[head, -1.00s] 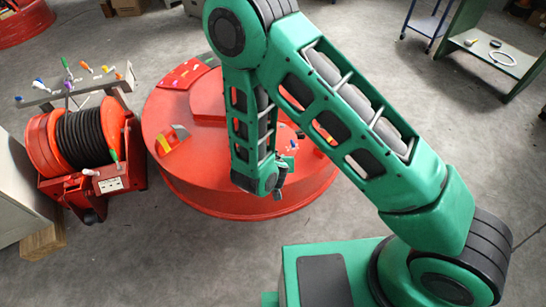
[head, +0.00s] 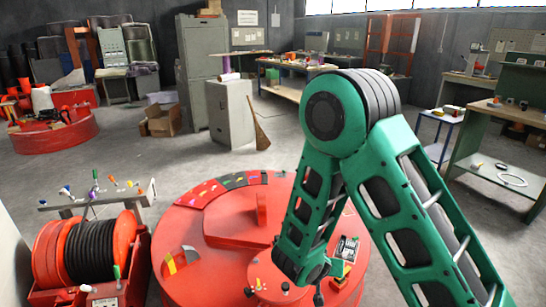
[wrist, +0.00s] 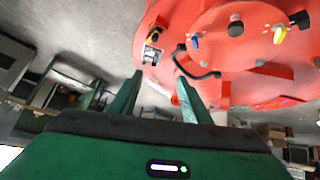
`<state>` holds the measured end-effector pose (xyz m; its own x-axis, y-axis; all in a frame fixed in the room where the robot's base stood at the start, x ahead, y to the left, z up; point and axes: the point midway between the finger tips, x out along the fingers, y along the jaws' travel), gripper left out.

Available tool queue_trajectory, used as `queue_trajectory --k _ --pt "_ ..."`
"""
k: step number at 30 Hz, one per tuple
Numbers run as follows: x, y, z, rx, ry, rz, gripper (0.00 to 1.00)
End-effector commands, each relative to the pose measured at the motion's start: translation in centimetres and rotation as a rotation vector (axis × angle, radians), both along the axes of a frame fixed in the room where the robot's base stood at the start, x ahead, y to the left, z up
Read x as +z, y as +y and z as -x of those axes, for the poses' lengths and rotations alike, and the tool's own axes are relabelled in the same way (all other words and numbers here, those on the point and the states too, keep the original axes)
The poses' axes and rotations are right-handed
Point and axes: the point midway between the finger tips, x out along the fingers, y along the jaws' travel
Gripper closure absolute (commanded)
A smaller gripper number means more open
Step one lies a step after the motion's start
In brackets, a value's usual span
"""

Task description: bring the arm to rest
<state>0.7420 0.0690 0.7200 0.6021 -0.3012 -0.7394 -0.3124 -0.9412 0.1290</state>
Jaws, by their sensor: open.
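My green arm (head: 330,190) reaches over the large red round lifting magnet (head: 190,220), bent at a high elbow with its forearm hanging down. My gripper is at the forearm's lower end, mostly hidden in the head view. In the wrist view my gripper (wrist: 157,85) has its two green fingers apart with nothing between them. The magnet (wrist: 190,40) fills the upper right there, beyond the fingertips. I cannot tell how far the fingertips are from its surface.
A red cable reel (head: 92,255) stands left of the magnet below a rack of coloured levers. Grey cabinets (head: 228,110) and a broom (head: 258,130) stand behind. A green workbench (head: 500,180) is at the right. Open floor lies behind the magnet.

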Motion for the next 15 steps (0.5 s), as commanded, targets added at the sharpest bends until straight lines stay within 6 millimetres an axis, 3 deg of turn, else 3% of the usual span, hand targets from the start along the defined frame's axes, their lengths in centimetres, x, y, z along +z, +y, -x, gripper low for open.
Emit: queue_trajectory --k 3,8,15 --pt "3.6 -5.0 0.1 -0.095 0.044 0.017 0.56" --pt "7.5 -11.0 1.8 -0.200 0.126 0.025 0.56" --pt "12.6 -18.3 6.7 -0.321 0.265 -0.011 0.56"
